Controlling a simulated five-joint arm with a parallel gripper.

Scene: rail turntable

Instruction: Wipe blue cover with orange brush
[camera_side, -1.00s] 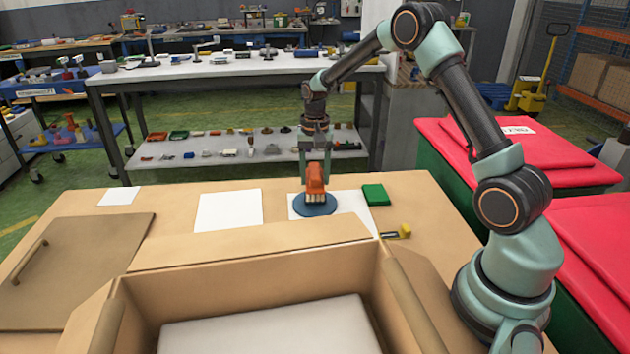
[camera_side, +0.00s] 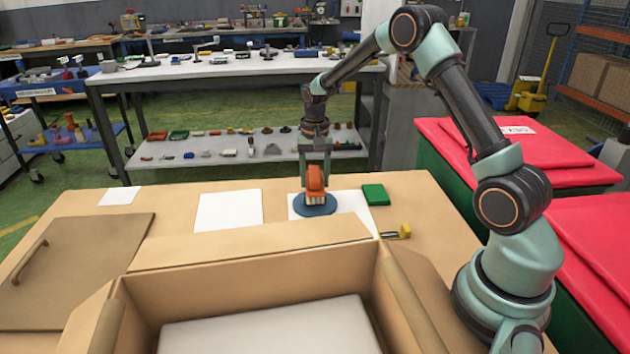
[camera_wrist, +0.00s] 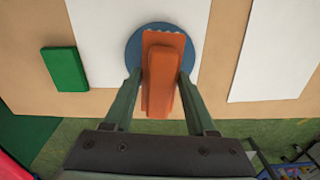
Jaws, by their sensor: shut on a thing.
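The blue cover (camera_side: 328,209) is a round disc lying on a white sheet on the table; it also shows at the top of the wrist view (camera_wrist: 134,48). The orange brush (camera_side: 315,183) stands over the cover, pale bristles down, and appears to touch its top. In the wrist view the brush (camera_wrist: 162,75) hides the middle of the cover. My gripper (camera_side: 316,170) is shut on the brush from above, with one finger on each side. It also shows in the wrist view (camera_wrist: 160,85).
An open cardboard box (camera_side: 250,245) fills the front. A second white sheet (camera_side: 229,211) lies to the left, with bare table between.

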